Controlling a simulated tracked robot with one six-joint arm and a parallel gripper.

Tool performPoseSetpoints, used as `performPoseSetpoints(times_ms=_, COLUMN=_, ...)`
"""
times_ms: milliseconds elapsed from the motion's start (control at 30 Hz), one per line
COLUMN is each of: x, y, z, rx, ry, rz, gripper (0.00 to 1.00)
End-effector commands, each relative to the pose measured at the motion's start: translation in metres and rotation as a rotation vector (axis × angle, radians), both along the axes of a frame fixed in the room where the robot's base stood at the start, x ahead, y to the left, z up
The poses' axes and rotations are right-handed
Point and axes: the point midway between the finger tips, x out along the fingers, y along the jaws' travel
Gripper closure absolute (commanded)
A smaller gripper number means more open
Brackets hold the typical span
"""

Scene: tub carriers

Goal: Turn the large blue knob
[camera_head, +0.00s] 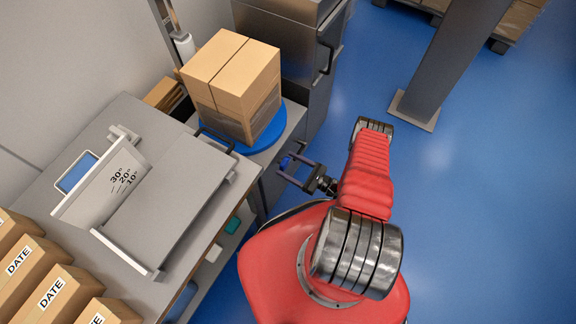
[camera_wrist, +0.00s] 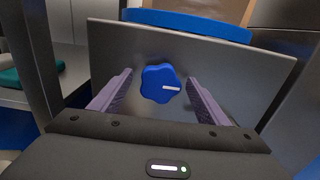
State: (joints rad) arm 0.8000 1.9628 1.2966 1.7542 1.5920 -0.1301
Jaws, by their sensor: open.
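The large blue knob (camera_wrist: 161,83) is on a grey metal panel (camera_wrist: 230,69) in the wrist view. It has a lobed rim and a white mark pointing right. My gripper (camera_wrist: 161,86) is open, with one purple-grey finger on each side of the knob in the picture. Gaps show between the knob and both fingers, and I cannot tell how deep the fingers reach around it. In the head view my gripper (camera_head: 291,171) is beside the cabinet under the blue turntable (camera_head: 274,134). A little blue shows between its fingers there.
A grey workbench (camera_head: 110,118) with an angled metal fixture (camera_head: 170,207) is at left, with boxes labelled DATE (camera_head: 55,293) in front. A grey post (camera_head: 447,62) stands at upper right. Blue floor (camera_head: 480,220) is clear at right.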

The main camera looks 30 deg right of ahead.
Motion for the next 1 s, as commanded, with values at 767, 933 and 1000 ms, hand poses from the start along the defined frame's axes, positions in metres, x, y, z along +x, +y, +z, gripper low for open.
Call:
performPoseSetpoints(times_ms=767, x=0.0019, y=0.0016, z=0.0001, rx=0.001, ry=0.001, rz=0.000, gripper=0.61)
performPoseSetpoints(times_ms=933, x=0.0016, y=0.0106, z=0.0001, rx=0.002, ry=0.002, rz=0.004, gripper=0.72)
performPoseSetpoints(times_ms=1000, x=0.0013, y=0.0053, z=-0.0002, rx=0.001, ry=0.001, rz=0.001, gripper=0.72)
